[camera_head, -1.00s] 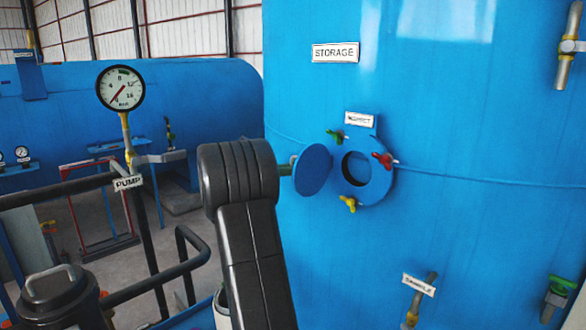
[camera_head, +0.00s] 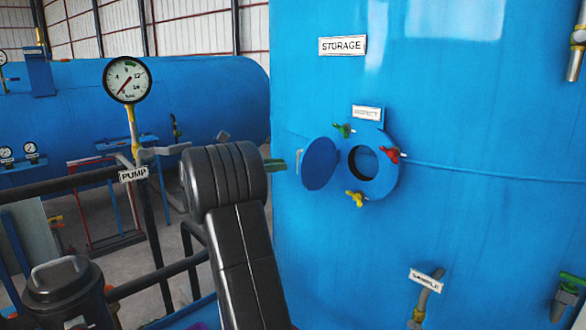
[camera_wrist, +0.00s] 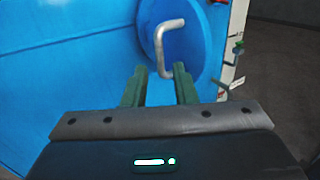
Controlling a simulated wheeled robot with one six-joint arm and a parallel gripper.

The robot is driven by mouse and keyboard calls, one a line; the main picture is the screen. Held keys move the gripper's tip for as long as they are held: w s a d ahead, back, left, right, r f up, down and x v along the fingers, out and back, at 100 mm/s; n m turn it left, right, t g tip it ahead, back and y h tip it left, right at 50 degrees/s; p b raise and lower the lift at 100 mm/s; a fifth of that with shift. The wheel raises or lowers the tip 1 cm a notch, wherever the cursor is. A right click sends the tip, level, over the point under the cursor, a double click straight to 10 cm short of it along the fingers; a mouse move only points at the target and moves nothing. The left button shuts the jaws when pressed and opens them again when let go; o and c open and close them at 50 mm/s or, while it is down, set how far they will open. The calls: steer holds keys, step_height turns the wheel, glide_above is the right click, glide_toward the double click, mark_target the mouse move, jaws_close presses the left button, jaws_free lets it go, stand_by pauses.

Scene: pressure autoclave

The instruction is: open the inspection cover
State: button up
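The inspection cover (camera_head: 320,163) is a round blue disc on the blue storage tank (camera_head: 450,100). It stands swung out to the left of its round port (camera_head: 364,164), and the dark hole shows. In the wrist view the cover (camera_wrist: 205,40) fills the upper middle, with its bent silver handle (camera_wrist: 160,45). My gripper (camera_wrist: 160,72) has its two green fingers apart, with nothing held. The handle's lower end appears between the fingertips in that view. In the head view my gripper (camera_head: 275,164) is left of the cover, with a small gap to the handle.
Green (camera_head: 344,130), red (camera_head: 391,154) and yellow (camera_head: 355,198) wing clamps sit around the port. A pressure gauge (camera_head: 127,80) and pump rails stand at left. A sample tap (camera_head: 424,295) is below the port.

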steer(key=b+v, duration=0.1)
steer(key=v, duration=0.6)
steer(key=p, duration=0.3)
glide_toward(314, 161)
steer(key=w+d, duration=0.2)
steer(key=w, duration=0.1)
steer(key=w+d+f, duration=0.1)
steer(key=w+d, duration=0.2)
steer(key=shift+d+f, duration=0.2)
steer(key=shift+d, duration=0.05)
steer(key=shift+f, duration=0.1)
steer(key=shift+s, duration=0.2)
